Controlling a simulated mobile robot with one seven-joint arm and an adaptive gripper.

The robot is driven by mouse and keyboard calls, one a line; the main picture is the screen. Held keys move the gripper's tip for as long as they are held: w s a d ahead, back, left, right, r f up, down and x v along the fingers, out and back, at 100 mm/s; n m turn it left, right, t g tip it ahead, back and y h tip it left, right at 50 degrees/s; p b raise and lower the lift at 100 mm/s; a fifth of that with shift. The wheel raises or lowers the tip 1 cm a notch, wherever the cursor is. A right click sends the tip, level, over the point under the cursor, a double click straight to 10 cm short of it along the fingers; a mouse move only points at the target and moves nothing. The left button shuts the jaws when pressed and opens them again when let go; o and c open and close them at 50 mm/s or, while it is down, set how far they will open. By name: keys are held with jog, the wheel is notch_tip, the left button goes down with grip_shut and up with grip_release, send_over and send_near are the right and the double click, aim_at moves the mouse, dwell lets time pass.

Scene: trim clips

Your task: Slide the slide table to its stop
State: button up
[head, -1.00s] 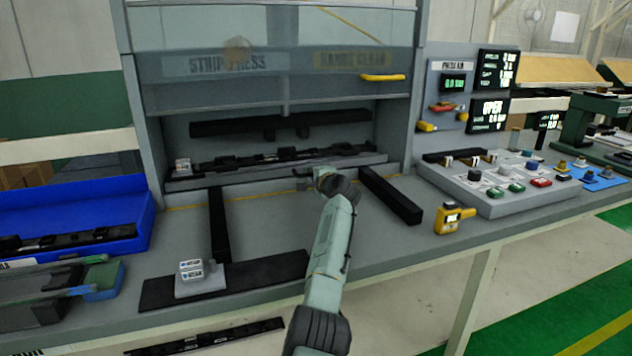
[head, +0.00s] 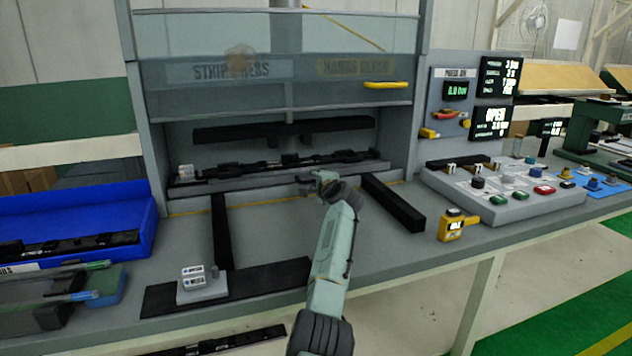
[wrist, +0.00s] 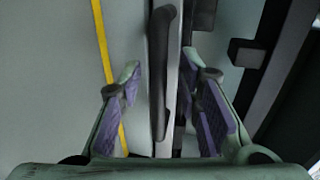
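The slide table (head: 235,182) is a grey plate carrying a long black trim strip (head: 275,163). It sits back inside the press, behind two black rails (head: 392,203). My gripper (head: 309,181) is at the table's front edge, near its middle. In the wrist view, my gripper (wrist: 168,95) is open, with one purple-padded finger on each side of a black bar handle (wrist: 162,75). The handle runs along the table's edge. I see gaps between both pads and the handle. In the head view the handle is mostly hidden by my gripper.
A clear guard with a yellow handle (head: 386,85) is raised above the opening. A black bar (head: 285,130) hangs over the table. A button panel (head: 505,190) and a yellow device (head: 455,225) stand at right, a blue tray (head: 75,215) at left. The bench between the rails is clear.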

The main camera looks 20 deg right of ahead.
jog(key=v, duration=1.2)
dwell(0.5)
